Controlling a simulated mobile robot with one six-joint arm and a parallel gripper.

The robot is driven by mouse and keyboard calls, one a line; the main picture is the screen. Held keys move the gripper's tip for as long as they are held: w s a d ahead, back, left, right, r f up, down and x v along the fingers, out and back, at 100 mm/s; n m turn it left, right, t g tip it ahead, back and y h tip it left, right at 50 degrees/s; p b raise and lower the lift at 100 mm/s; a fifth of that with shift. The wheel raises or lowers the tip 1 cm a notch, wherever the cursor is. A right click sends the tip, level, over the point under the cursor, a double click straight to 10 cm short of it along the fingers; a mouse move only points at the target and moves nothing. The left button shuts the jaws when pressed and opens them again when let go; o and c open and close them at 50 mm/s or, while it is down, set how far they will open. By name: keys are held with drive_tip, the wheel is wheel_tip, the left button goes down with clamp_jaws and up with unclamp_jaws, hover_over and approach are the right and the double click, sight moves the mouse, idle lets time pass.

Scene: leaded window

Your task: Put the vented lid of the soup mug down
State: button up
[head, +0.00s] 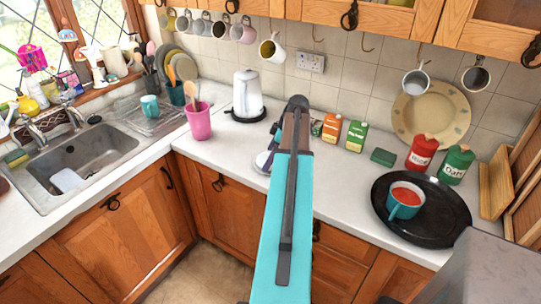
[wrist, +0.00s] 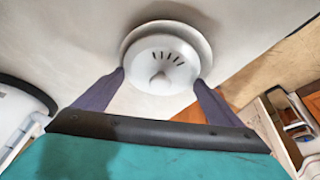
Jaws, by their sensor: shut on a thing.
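The vented lid (wrist: 162,66) is a white disc with a round knob and a fan of dark slots. My gripper (wrist: 160,80) is shut on it, with a finger on each side of its rim. In the head view the lid (head: 262,161) shows just left of my arm, partly hidden by it, over the worktop near its front edge. I cannot tell whether it touches the worktop. The teal soup mug (head: 403,207), with red soup inside, stands uncovered on a round black tray (head: 445,216) at the right.
The worktop (head: 335,180) is clear around the lid. Behind are a white kettle (head: 248,94), a pink utensil pot (head: 199,121), small boxes (head: 332,128) and red (head: 422,153) and green (head: 456,165) canisters. The sink (head: 85,155) is left. Mugs hang above.

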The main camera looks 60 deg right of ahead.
drive_tip(key=o, duration=0.8)
drive_tip(key=shift+s+a+f, duration=0.1)
drive_tip(key=shift+s+f, duration=0.05)
drive_tip(key=shift+f, duration=0.15)
drive_tip(key=shift+r, duration=0.15)
drive_tip(key=shift+r+p, duration=0.5)
drive_tip(key=shift+p, duration=0.05)
drive_tip(key=shift+d+r+b, duration=0.2)
drive_tip(key=shift+b, duration=0.15)
drive_tip(key=b+v, duration=0.2)
drive_tip(key=v, duration=0.9)
drive_tip(key=shift+r+b, duration=0.35)
